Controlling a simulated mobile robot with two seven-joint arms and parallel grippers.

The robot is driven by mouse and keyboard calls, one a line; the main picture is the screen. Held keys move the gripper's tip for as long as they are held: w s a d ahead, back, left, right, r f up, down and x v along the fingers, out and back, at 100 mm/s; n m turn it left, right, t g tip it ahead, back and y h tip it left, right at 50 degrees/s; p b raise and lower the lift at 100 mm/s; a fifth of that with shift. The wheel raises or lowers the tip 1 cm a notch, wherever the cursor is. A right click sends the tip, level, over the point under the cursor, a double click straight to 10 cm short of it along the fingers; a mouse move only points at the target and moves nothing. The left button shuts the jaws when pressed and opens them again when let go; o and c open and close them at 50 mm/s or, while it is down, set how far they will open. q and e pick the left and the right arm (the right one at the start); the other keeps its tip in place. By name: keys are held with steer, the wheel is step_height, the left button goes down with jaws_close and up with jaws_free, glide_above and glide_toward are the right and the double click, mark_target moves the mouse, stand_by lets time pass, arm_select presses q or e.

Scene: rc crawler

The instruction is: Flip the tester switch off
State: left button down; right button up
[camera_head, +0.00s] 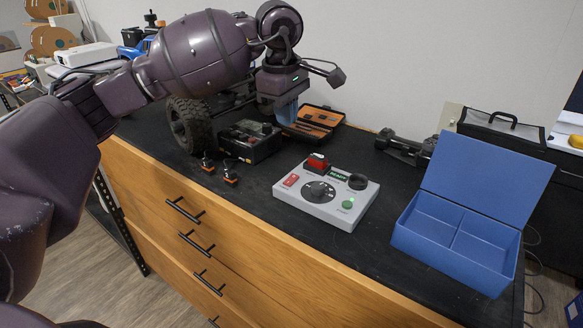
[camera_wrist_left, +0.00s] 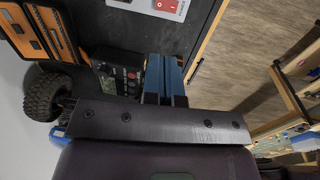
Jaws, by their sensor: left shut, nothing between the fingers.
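The tester is a light grey box (camera_head: 325,213) on the dark worktop, in the middle of the head view. The tester also has a black dial (camera_head: 318,191), a green round button or lamp (camera_head: 347,204) and a green "READY" label (camera_head: 338,175). My left gripper (camera_head: 287,112), with blue fingers, is shut and empty, behind and left of the tester, apart from it. My right gripper is out of view.
A black device (camera_head: 250,142) stands left of the tester, close to my left gripper. An open orange-lined tool case (camera_head: 318,119) lies behind. A wheel (camera_head: 189,125) is farther left. Two small orange-and-black parts (camera_head: 230,176) lie near the front edge. A blue open box (camera_head: 457,240) stands right.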

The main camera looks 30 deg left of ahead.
mark_target(292, 177)
arm_select(q)
steer(key=shift+f, duration=0.15)
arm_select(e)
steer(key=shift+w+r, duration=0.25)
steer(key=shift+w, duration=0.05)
arm_select(q)
steer(key=f, duration=0.4)
steer(key=w+f+p, duration=0.1)
steer(key=f, duration=0.3)
steer(key=f+p, duration=0.1)
steer(key=f, duration=0.3)
steer(key=shift+w+d+f, duration=0.1)
steer(key=shift+w, duration=0.15)
steer(key=shift+w+f, duration=0.1)
steer(key=shift+f, duration=0.65)
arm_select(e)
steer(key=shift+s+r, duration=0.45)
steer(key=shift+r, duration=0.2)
arm_select(q)
steer(key=shift+w+f+b, duration=0.1)
steer(key=shift+f+b, duration=0.4)
steer(key=shift+b, duration=0.35)
steer(key=shift+r, duration=0.15)
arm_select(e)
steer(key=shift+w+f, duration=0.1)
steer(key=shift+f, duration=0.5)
arm_select(q)
steer(key=shift+s, duration=0.2)
